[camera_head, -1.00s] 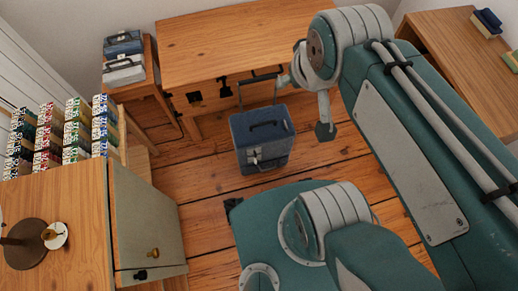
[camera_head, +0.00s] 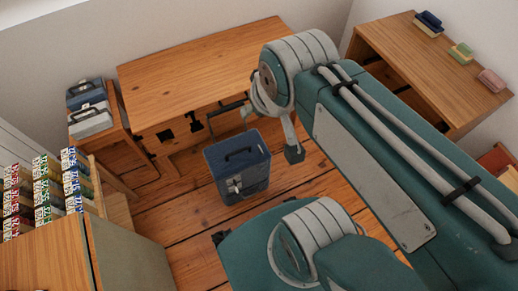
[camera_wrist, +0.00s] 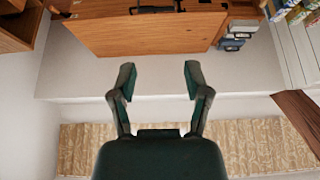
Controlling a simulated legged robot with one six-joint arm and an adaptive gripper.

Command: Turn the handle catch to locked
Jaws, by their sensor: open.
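A blue case (camera_head: 238,167) stands upright on the wooden floor in the head view. It has a dark carrying handle (camera_head: 241,156) on top and a pale metal catch (camera_head: 235,186) on its front. The catch is too small to tell whether it is locked. My gripper (camera_head: 263,130) is open and empty, with its fingers spread above and behind the case, apart from the catch. In the wrist view my gripper (camera_wrist: 159,74) points toward the table and wall. I cannot make out the case there.
A wooden table (camera_head: 195,65) stands behind the case. A small stand (camera_head: 104,137) with stacked cases (camera_head: 90,122) is at its left. A cabinet (camera_head: 45,250) with several colourful boxes is at front left. A desk (camera_head: 425,70) is at right. Some floor (camera_head: 185,205) around the case is clear.

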